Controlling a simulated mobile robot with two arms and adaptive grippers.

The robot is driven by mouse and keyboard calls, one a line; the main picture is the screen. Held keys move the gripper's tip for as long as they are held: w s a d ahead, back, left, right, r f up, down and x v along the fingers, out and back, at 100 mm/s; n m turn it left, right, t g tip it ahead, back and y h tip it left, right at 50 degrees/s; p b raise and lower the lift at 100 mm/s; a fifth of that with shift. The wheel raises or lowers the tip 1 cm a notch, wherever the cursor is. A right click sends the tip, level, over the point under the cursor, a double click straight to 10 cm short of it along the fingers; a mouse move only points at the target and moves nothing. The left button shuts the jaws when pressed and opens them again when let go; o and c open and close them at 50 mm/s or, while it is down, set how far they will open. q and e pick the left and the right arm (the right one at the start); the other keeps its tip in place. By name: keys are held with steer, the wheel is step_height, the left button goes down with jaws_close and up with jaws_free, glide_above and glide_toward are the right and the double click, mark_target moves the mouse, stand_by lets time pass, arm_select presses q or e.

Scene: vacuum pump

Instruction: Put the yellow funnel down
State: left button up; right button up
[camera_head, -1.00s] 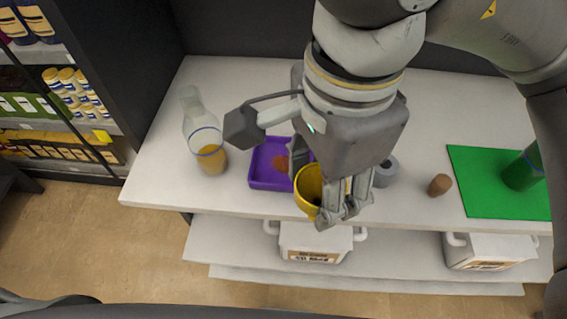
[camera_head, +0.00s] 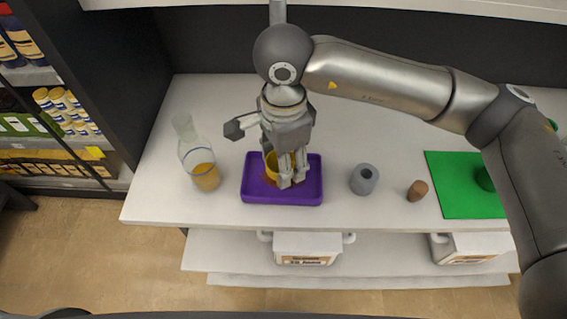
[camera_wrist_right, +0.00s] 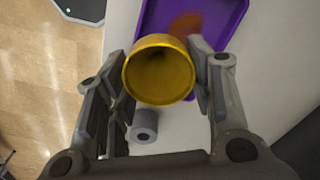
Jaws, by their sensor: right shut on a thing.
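The yellow funnel (camera_head: 270,162) is held in my right gripper (camera_head: 291,184), over the purple tray (camera_head: 256,196) on the white table. In the right wrist view the funnel (camera_wrist_right: 158,70) has its round open mouth toward the camera, between the two fingers of my right gripper (camera_wrist_right: 160,85), which is shut on it. The tray (camera_wrist_right: 222,25) lies behind it there, with a reddish-brown patch on its floor. I cannot tell whether the funnel touches the tray. My left gripper is not in view.
A glass flask (camera_head: 198,158) with orange liquid stands left of the tray. A grey cylinder (camera_head: 364,179) and a brown stopper (camera_head: 417,190) stand to the right. A green mat (camera_head: 462,200) with a green object (camera_head: 485,180) lies farther right. White boxes sit on the shelf below.

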step_height(320, 180, down, 3)
steer(key=shift+r+p, duration=0.2)
steer(key=shift+p, duration=0.45)
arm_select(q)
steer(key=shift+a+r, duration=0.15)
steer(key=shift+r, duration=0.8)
arm_select(e)
steer(key=shift+f+b, duration=0.3)
steer(key=shift+b, duration=0.1)
steer(key=o, duration=0.9)
steer(key=shift+r, duration=0.15)
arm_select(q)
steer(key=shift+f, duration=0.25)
